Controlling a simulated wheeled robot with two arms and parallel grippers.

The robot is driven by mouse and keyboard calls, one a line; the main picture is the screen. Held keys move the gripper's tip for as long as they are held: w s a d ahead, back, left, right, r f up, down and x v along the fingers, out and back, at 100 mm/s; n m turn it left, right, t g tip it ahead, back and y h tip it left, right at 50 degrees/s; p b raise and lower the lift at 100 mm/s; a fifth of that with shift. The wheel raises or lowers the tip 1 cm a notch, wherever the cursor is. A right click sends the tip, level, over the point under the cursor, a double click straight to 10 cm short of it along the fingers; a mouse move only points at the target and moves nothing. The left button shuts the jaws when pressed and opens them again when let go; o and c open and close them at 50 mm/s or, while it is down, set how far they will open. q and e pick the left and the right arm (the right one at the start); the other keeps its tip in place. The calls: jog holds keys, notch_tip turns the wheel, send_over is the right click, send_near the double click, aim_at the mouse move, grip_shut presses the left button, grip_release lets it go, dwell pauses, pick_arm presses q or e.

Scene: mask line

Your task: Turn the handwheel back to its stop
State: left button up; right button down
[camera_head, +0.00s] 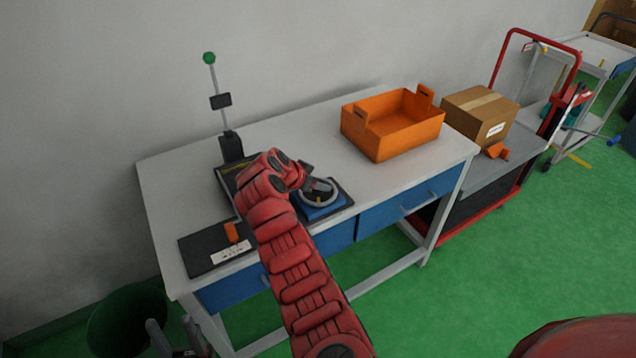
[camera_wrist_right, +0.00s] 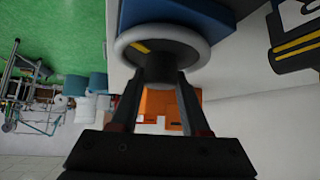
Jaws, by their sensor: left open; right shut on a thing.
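The handwheel (camera_head: 331,186) is a pale grey ring with a yellow mark, on a blue base (camera_head: 322,211) on a dark plate on the table. In the right wrist view its light rim (camera_wrist_right: 203,50) and yellow mark show close up. My right gripper (camera_wrist_right: 158,84) is shut on the dark middle part of the handwheel. In the head view, my red right arm reaches over the table to the wheel and hides part of it. My left gripper (camera_head: 174,330) is at the lower left edge, open and empty, in front of the table and away from the wheel.
An orange crate (camera_head: 381,145) stands at the back right of the table. A black plate with an orange piece (camera_head: 232,232) lies at the left. A post with a green knob (camera_head: 209,58) stands behind. A cart with a cardboard box (camera_head: 480,115) is to the right.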

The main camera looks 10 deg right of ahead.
jog(key=n+t+y, duration=0.2)
jog(key=n, duration=0.2)
jog(key=shift+d, duration=0.1)
jog(key=n+y, duration=0.2)
jog(key=n+t+y+p, duration=0.1)
jog(key=n, duration=0.1)
jog(key=shift+r+n+t+y, duration=0.1)
jog(key=shift+n+t+y, duration=0.2)
jog(key=shift+n+y, duration=0.8)
jog(key=shift+n, duration=0.1)
jog(key=shift+n+y+b, duration=0.3)
jog(key=shift+n+y, duration=0.4)
jog(key=shift+n, duration=0.3)
jog(key=shift+f+n+y+b, duration=0.2)
jog(key=shift+n+y+b, duration=0.1)
jog(key=shift+n+b, duration=0.1)
jog(key=n+g+y+b, duration=0.2)
jog(key=n+y+b, duration=0.1)
jog(key=b, duration=0.3)
jog(key=n+g+y+b, duration=0.2)
jog(key=n+b, duration=0.4)
jog(key=b, duration=0.1)
jog(key=shift+f+y, duration=0.15)
jog(key=shift+y, duration=0.25)
jog(key=shift+n+g+y+b, duration=0.3)
jog(key=shift+n+g+b, duration=0.2)
jog(key=shift+n+b, duration=0.3)
